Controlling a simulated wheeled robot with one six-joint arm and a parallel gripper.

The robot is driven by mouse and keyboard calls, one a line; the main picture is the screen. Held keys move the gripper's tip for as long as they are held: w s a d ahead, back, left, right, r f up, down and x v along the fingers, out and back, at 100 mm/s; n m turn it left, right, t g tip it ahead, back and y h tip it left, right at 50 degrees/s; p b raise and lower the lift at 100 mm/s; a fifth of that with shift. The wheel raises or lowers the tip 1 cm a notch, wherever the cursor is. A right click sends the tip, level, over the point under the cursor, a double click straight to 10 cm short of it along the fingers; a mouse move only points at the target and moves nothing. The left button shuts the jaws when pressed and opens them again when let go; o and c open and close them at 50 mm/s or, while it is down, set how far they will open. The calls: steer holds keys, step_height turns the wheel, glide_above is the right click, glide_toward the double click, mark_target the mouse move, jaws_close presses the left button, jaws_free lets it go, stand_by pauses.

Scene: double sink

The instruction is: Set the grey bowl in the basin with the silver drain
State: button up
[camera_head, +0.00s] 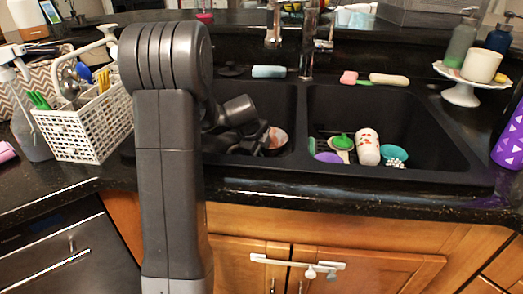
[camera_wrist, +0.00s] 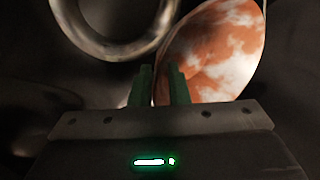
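In the head view, a small bowl (camera_head: 277,139) with a pinkish inside and pale rim sits tilted low in the left basin (camera_head: 287,101), partly hidden by my arm. In the wrist view, the bowl (camera_wrist: 215,45) shows a mottled orange-and-white inside, with its edge running down between the fingers. My gripper (camera_wrist: 163,72) has its fingers close together and appears shut on that edge. My gripper (camera_head: 258,138) also shows in the head view, dark and low in the left basin. A silver drain ring (camera_wrist: 158,38) lies at the upper left of the wrist view.
The right basin (camera_head: 430,150) holds a white-and-red cup (camera_head: 367,147), green and purple items and a teal-and-white piece. A divider (camera_head: 300,125) separates the basins. A white basket (camera_head: 95,128) stands left; a cake stand (camera_head: 461,91) with bottles and a cup stands right. Faucets rise behind.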

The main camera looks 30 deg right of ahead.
steer(key=shift+o, duration=0.4)
steer(key=shift+r+p, duration=0.2)
steer(key=shift+p, duration=0.15)
steer(key=p+v, duration=0.1)
steer(key=v, duration=1.1)
